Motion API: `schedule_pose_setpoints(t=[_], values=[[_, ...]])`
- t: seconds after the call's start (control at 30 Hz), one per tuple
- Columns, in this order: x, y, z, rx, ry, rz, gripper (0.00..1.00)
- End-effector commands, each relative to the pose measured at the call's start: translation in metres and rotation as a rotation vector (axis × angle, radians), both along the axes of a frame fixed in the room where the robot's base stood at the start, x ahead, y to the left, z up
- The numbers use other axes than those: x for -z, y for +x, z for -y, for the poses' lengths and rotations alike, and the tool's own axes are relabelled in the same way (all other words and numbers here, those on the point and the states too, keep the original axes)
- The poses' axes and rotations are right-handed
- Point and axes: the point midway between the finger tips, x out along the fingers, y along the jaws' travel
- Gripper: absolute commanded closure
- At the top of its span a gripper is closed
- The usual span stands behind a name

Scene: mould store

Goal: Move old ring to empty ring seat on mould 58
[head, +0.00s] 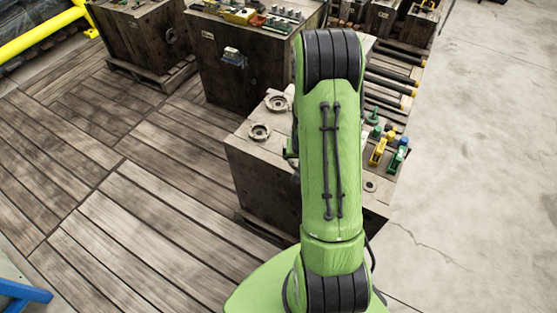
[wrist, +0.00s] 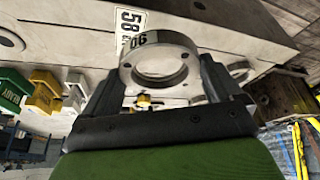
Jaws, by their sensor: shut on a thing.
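My gripper (wrist: 162,78) is shut on a grey metal ring (wrist: 178,47) with small bolt holes, held between its two dark fingers. Behind the ring is the pale top of a mould (wrist: 225,32), with a label reading 58 (wrist: 130,18) partly covered by the ring. Whether the ring touches the mould, I cannot tell. In the head view my arm hides the gripper and the held ring. The nearest mould block (head: 262,172) there carries two round ring-like fittings, one farther back (head: 277,103) and one nearer (head: 259,132). Whether either is an empty seat is unclear.
Yellow (head: 378,150) and green-blue (head: 397,158) fittings stand on the near block's right side, also seen in the wrist view as yellow (wrist: 44,92) and green-white pieces. More blocks (head: 235,60) stand behind. Dark rods (head: 390,72) lie back right.

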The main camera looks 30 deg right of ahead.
Motion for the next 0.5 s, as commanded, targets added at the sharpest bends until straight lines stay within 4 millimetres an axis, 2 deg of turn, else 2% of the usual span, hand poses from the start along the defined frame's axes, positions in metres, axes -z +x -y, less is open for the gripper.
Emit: schedule_pose_setpoints(t=[0.03, 0.2, 0.4, 0.5], values=[[0.002, -0.011, 0.019, 0.061, -0.004, 0.001, 0.62], [0.003, -0.054, 0.072, 0.275, -0.003, 0.003, 0.62], [0.003, -0.115, 0.122, 0.516, -0.002, 0.004, 0.62], [0.002, -0.140, 0.138, 0.611, -0.003, 0.007, 0.62]])
